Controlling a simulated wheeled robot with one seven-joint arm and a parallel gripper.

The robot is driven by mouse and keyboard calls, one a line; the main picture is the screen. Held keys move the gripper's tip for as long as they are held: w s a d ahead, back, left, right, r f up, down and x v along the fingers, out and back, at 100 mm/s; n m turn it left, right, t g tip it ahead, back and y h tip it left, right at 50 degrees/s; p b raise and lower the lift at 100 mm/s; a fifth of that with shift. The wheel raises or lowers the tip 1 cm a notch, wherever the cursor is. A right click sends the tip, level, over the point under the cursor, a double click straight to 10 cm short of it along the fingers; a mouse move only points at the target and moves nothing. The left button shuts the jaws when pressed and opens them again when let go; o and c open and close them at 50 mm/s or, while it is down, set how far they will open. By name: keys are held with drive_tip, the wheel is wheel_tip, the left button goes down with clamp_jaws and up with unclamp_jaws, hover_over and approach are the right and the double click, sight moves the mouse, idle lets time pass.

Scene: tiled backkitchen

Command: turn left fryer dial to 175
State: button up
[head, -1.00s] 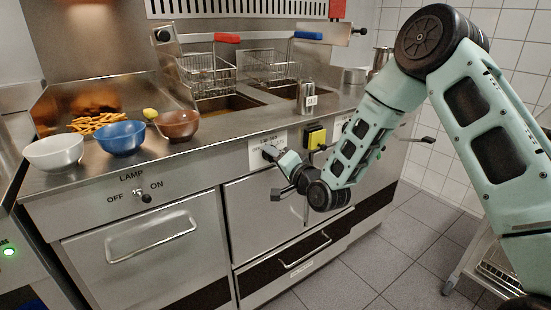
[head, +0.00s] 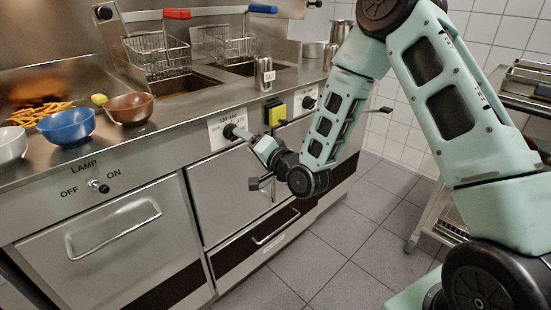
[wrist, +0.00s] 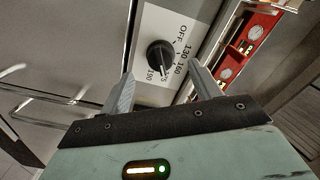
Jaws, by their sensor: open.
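The left fryer dial is a black round knob (wrist: 160,55) on a white plate (wrist: 150,25) marked OFF, 130, 160, 175 and 190. Its light pointer line appears to lie towards 175, whose label is partly covered by the knob. In the head view the dial (head: 230,131) sits on the fryer's front panel. My gripper (wrist: 160,71) is open and empty, with one finger to each side of the dial in the wrist view. In the head view my gripper (head: 247,138) is just off the dial, with a small gap.
A yellow-and-black switch (head: 275,112) and a second dial (head: 308,102) are to the right on the panel. A drawer handle (head: 275,227) is below. Bowls, including a blue one (head: 66,126), stand on the counter at left. Tiled floor (head: 320,260) in front is clear.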

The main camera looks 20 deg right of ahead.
drive_tip(key=p+v, duration=0.8)
drive_tip(key=v, duration=0.4)
idle(0.4)
